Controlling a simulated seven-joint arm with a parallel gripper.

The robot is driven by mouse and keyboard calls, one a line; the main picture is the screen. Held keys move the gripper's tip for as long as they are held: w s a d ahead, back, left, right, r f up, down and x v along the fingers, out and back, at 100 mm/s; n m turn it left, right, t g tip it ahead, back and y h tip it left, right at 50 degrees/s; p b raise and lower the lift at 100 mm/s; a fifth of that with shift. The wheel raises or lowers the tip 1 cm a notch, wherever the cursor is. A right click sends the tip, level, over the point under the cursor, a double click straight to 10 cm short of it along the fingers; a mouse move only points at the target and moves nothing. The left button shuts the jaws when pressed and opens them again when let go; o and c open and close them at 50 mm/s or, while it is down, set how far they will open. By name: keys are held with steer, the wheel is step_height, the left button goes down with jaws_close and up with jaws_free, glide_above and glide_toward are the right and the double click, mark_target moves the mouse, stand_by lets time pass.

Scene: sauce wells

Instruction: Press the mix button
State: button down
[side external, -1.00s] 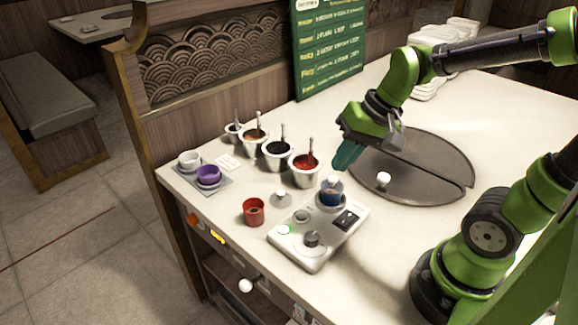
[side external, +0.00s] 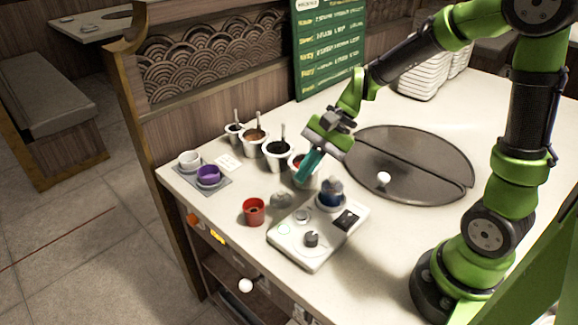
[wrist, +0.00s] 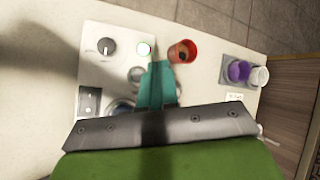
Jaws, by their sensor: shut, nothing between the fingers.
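The mixing unit (side external: 300,262) is a pale box on the counter. No readable label says which control is the mix button. A dark knob (side external: 311,239), a grey round piece (side external: 302,215) and a black switch panel (side external: 346,220) share its top. A cup with dark blue contents (side external: 331,192) stands at its back. My gripper (side external: 300,180) is shut and empty, teal fingers pointing down, raised above the counter behind the unit.
A red cup (side external: 253,212) stands left of the unit. Sauce tubs (side external: 277,153) with spoons stand behind; my fingers partly hide the red-sauce one. A grey tray (side external: 212,186) holds white and purple cups. A dark round plate (side external: 430,165) lies to the right. The right front counter is clear.

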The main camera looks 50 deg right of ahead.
mark_target(305, 214)
steer(key=shift+f, duration=4.35)
steer(key=shift+f, duration=0.1)
steer(key=shift+f, duration=0.35)
steer(key=shift+s+f, duration=0.15)
steer(key=shift+f, duration=0.5)
steer(key=shift+r, duration=1)
steer(key=shift+r, duration=2.55)
